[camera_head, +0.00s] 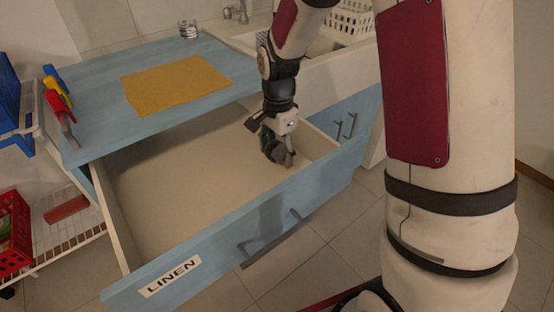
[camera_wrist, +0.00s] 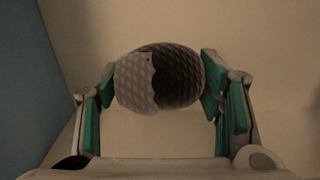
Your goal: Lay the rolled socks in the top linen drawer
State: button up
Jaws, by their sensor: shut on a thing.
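The linen drawer (camera_head: 165,205) is pulled out, with a blue front labelled LINEN and a pale, bare floor. My gripper (camera_head: 277,150) is inside the drawer space, towards its right end, pointing down. It is shut on the rolled socks (camera_head: 276,153), a dark grey roll. In the wrist view the socks (camera_wrist: 160,78) show a textured weave with a lighter flap on the left side, held between the green finger pads. The drawer floor shows behind them. I cannot tell whether the socks touch the floor.
A blue counter (camera_head: 95,100) with a yellow mat (camera_head: 165,85) lies behind the drawer. A glass jar (camera_head: 188,29) stands at its back edge. A sink and a white rack (camera_head: 350,20) are at the back right. A red basket (camera_head: 14,235) is at the left. The drawer's left part is clear.

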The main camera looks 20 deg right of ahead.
jog(key=shift+f, duration=1.5)
jog(key=shift+b, duration=0.3)
jog(key=shift+f, duration=0.2)
jog(key=o, duration=1.1)
jog(key=shift+o, duration=0.2)
